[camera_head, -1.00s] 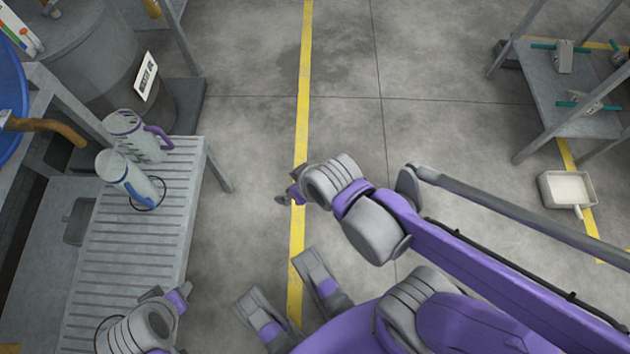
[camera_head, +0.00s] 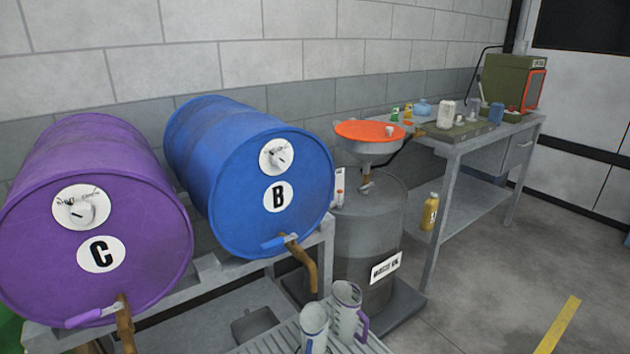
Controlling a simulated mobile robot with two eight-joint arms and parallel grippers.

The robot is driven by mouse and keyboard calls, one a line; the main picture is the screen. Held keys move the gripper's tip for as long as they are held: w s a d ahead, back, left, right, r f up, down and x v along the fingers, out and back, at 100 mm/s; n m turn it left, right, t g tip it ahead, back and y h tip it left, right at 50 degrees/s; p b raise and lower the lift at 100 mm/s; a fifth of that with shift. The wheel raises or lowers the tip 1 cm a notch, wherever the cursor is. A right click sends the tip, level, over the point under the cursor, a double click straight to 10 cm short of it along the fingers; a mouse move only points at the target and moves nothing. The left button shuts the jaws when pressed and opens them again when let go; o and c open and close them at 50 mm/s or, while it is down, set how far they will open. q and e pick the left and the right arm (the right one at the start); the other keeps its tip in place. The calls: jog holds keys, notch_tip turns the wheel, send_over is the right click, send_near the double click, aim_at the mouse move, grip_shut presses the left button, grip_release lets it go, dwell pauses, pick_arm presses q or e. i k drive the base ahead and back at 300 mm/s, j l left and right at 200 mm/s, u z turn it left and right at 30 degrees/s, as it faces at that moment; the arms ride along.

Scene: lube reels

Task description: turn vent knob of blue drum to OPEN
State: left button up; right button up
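The blue drum (camera_head: 225,170) lies on its side on a grey rack, its round face with a "B" label toward me. Its vent knob (camera_head: 279,156) is a grey knob on a white round dial near the top of the face. The dial's lettering is too small to read, so I cannot tell its setting. A tap with a blue handle (camera_head: 280,242) and a brown spout sits at the bottom of the face. Neither of my grippers shows in the current head view.
A purple drum (camera_head: 95,215) marked "C" lies left of the blue one. Two jugs (camera_head: 347,308) stand on a slatted grate below. A grey waste drum (camera_head: 365,235) with an orange funnel (camera_head: 369,132) stands to the right, before a workbench (camera_head: 450,140). Open floor is at lower right.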

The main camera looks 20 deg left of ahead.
aim_at(281, 159)
jog(key=i+l, duration=0.1)
jog(key=i+l+u, duration=0.15)
jog(key=u, duration=0.25)
jog(key=i+l+u, duration=0.35)
jog(key=j, duration=0.1)
